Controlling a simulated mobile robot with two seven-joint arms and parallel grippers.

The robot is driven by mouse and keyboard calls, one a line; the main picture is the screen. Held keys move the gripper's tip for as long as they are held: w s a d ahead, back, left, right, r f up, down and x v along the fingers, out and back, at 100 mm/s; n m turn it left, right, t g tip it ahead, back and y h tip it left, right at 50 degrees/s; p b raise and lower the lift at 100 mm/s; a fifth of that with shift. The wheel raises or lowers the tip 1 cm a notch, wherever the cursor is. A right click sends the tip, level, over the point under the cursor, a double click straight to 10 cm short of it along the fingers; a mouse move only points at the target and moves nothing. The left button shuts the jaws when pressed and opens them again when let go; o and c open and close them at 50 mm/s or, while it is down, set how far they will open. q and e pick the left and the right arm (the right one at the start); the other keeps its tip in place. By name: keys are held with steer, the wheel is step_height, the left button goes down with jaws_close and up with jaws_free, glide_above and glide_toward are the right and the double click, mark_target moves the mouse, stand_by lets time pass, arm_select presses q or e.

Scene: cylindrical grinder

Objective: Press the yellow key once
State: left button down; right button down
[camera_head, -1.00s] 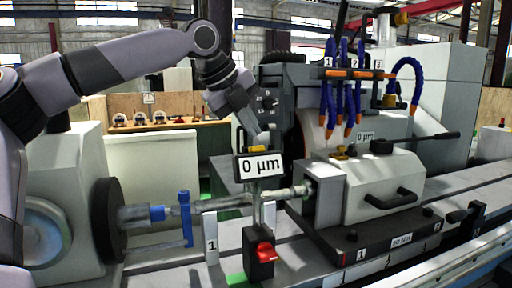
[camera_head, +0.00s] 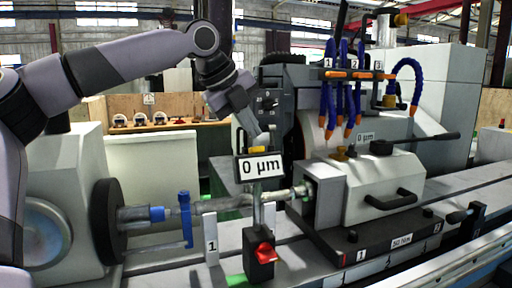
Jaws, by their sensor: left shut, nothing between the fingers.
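The yellow key (camera_head: 257,150) sits on top of the small gauge display (camera_head: 260,167), which reads "0 µm". The gauge stands on a post above a black base with a red knob (camera_head: 264,252). My left gripper (camera_head: 258,137) is shut and empty, pointing down, with its tip just above the yellow key. I cannot tell whether the tip touches the key. My right gripper does not show.
A workpiece shaft (camera_head: 223,203) runs behind the gauge, from the chuck (camera_head: 106,221) to the tailstock (camera_head: 372,184). Blue coolant hoses (camera_head: 345,90) hang to the right. A blue clamp (camera_head: 186,219) stands left of the gauge.

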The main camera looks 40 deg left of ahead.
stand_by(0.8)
arm_select(q)
steer(key=shift+s+d+f+p, duration=0.1)
steer(key=shift+f+p, duration=0.2)
steer(key=shift+p, duration=0.25)
steer(key=shift+f, duration=0.1)
steer(key=shift+d+f, duration=0.2)
steer(key=shift+f, duration=0.25)
stand_by(0.6)
steer(key=shift+a+r, duration=0.3)
steer(key=shift+r, duration=0.55)
steer(key=shift+w+a+r, duration=0.2)
steer(key=shift+a+r, duration=0.1)
steer(key=shift+r, duration=0.45)
steer(key=shift+w+a+r, duration=0.15)
steer(key=shift+a+r, duration=0.1)
steer(key=shift+r, duration=0.55)
steer(key=shift+w+a+r, duration=0.2)
steer(key=shift+a+r, duration=0.1)
steer(key=shift+r, duration=0.45)
